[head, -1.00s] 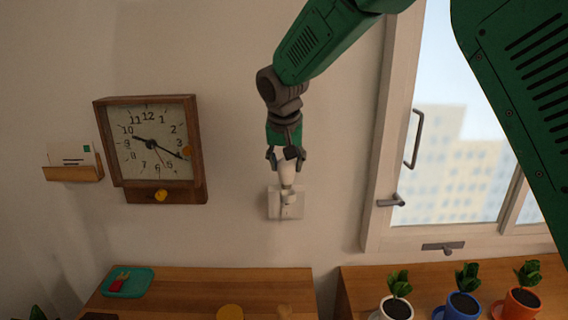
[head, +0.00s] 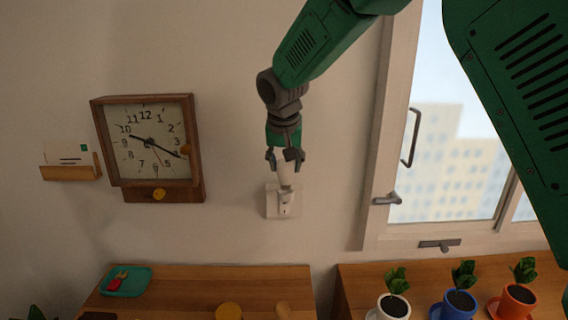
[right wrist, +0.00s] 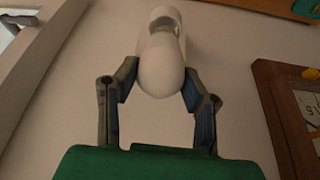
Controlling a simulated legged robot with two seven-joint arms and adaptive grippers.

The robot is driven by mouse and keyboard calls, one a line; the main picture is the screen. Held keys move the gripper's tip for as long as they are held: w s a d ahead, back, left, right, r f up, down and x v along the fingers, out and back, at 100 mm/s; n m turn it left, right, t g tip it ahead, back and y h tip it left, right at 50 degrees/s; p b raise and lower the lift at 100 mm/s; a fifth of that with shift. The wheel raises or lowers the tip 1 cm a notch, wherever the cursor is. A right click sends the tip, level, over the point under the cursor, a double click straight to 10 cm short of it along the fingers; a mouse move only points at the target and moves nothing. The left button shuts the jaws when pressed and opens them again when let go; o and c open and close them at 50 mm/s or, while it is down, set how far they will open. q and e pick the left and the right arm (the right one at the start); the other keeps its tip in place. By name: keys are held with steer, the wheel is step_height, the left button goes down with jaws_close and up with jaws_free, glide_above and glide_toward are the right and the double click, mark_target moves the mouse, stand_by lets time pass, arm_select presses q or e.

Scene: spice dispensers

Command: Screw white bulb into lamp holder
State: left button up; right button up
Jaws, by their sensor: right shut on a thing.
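The white bulb (right wrist: 161,66) is between the fingers of my right gripper (right wrist: 160,90), which is shut on its sides. In the head view my right gripper (head: 285,159) hangs in front of the wall, with the bulb (head: 284,178) below its fingertips. The white lamp holder (head: 284,200) is on the wall directly under the bulb. In the right wrist view the lamp holder (right wrist: 164,15) is behind the bulb's far end. The bulb is in line with the holder; I cannot tell how deep it sits. My left gripper is not in view.
A wooden clock (head: 150,145) and a small card shelf (head: 72,172) hang on the wall to the left. A window (head: 450,160) with handles is to the right. Below are wooden tabletops (head: 205,285), a teal tray (head: 127,282) and potted plants (head: 459,300).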

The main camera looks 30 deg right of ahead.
steer(key=shift+a+f, duration=0.25)
steer(key=shift+f, duration=0.25)
steer(key=shift+f+b, duration=0.1)
steer(key=shift+b, duration=0.2)
steer(key=shift+s+f, duration=0.1)
steer(key=shift+d+f, duration=0.15)
steer(key=shift+f, duration=0.05)
steer(key=o, duration=0.4)
steer(key=c, duration=0.4)
steer(key=m+p, duration=0.1)
steer(key=m, duration=0.1)
steer(key=m+g+h+p, duration=0.1)
steer(key=m+p, duration=0.1)
steer(key=m, duration=0.1)
steer(key=shift+w+r, duration=0.1)
steer(key=shift+w, duration=0.1)
steer(key=shift+m+g+h, duration=0.3)
steer(key=shift+m+g, duration=0.2)
steer(key=shift+m, duration=0.4)
steer(key=shift+m+g, duration=0.4)
steer(key=shift+m, duration=0.8)
